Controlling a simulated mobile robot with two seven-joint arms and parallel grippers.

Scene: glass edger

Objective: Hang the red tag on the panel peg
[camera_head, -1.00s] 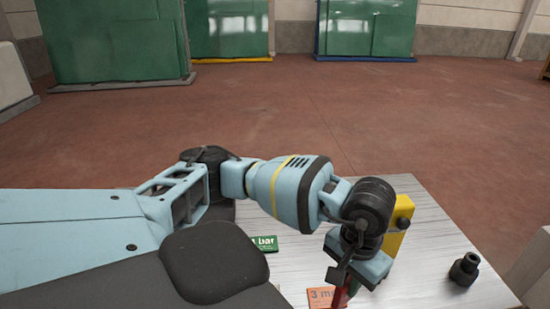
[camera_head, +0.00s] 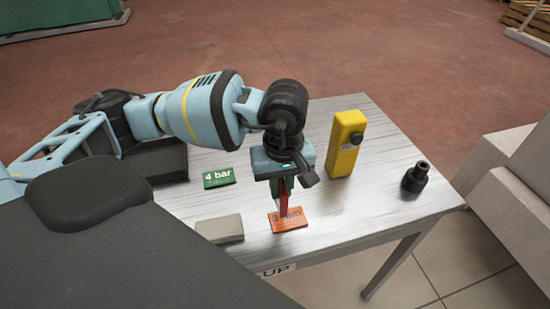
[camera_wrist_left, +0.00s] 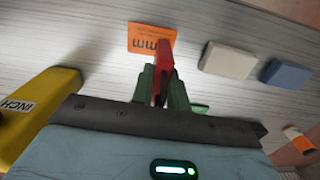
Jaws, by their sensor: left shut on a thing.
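My left gripper (camera_head: 283,190) points down over the table and is shut on a narrow red piece (camera_head: 284,207), which appears to be the red tag. In the left wrist view the red tag (camera_wrist_left: 165,58) stands out from between the green fingers (camera_wrist_left: 161,85). The tag overlaps an orange card marked "mm" (camera_head: 293,225), also in the left wrist view (camera_wrist_left: 143,38). I cannot tell whether it touches the card. The fingers hide part of the tag. The panel peg is not in view. My right gripper is not in view.
On the table (camera_head: 350,210) are a yellow block (camera_head: 345,145), a black fitting (camera_head: 415,177), a green "4 bar" card (camera_head: 219,178) and a grey block (camera_head: 220,229). The left wrist view also shows a blue block (camera_wrist_left: 285,74). A pale stepped structure (camera_head: 505,175) stands right of the table.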

